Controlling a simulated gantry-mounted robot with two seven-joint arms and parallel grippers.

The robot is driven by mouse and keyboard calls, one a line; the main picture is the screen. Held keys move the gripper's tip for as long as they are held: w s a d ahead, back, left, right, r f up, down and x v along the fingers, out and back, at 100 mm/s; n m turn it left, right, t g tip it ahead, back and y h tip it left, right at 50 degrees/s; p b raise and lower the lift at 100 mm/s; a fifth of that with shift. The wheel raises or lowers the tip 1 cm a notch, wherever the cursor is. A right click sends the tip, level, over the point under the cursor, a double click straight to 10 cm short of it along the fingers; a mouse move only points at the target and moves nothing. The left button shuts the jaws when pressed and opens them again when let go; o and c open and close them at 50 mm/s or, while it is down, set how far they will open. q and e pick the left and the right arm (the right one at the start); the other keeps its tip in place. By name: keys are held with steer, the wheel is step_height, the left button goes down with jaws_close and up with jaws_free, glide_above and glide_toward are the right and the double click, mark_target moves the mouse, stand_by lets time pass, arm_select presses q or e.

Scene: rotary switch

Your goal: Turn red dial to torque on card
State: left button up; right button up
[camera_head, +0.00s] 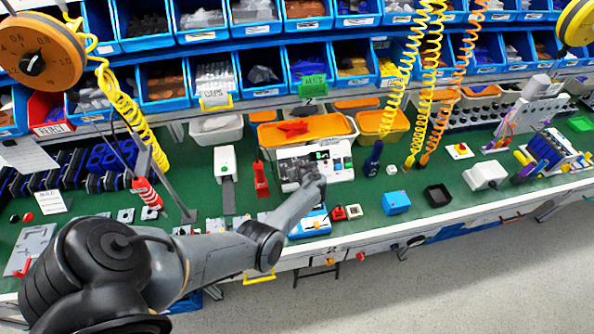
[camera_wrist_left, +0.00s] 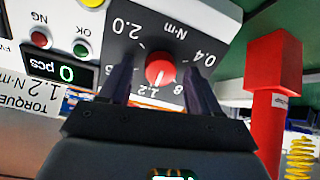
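The red dial (camera_wrist_left: 160,69) sits on a dark scale plate marked in N·m on the white device (camera_head: 340,158). Legible scale marks include 2.0, 0.4 and 1.2. A light mark shows on the dial's lower part, but its exact reading is unclear. The card (camera_wrist_left: 32,92) reads TORQUE 1.2 N·m, upside down in the left wrist view. My left gripper (camera_wrist_left: 160,78) is open, with one dark finger on each side of the dial. Contact with the dial is not clear. In the head view my left gripper (camera_head: 315,182) covers the dial.
The device also has a red NG button (camera_wrist_left: 40,39), a green OK button (camera_wrist_left: 81,49) and a display (camera_wrist_left: 66,73) showing 0 pcs. A red upright tool (camera_head: 261,178) stands close left of the device. Coiled hoses hang to the right. Blue bins line the back.

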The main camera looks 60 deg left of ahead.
arm_select(q)
steer(key=shift+r, duration=0.15)
steer(key=shift+d+r, duration=0.2)
steer(key=p+v, duration=0.3)
steer(key=v, duration=0.7)
steer(key=shift+s+d, duration=0.1)
steer(key=shift+s, duration=0.05)
steer(key=shift+s+f, duration=0.1)
steer(key=shift+f, duration=0.05)
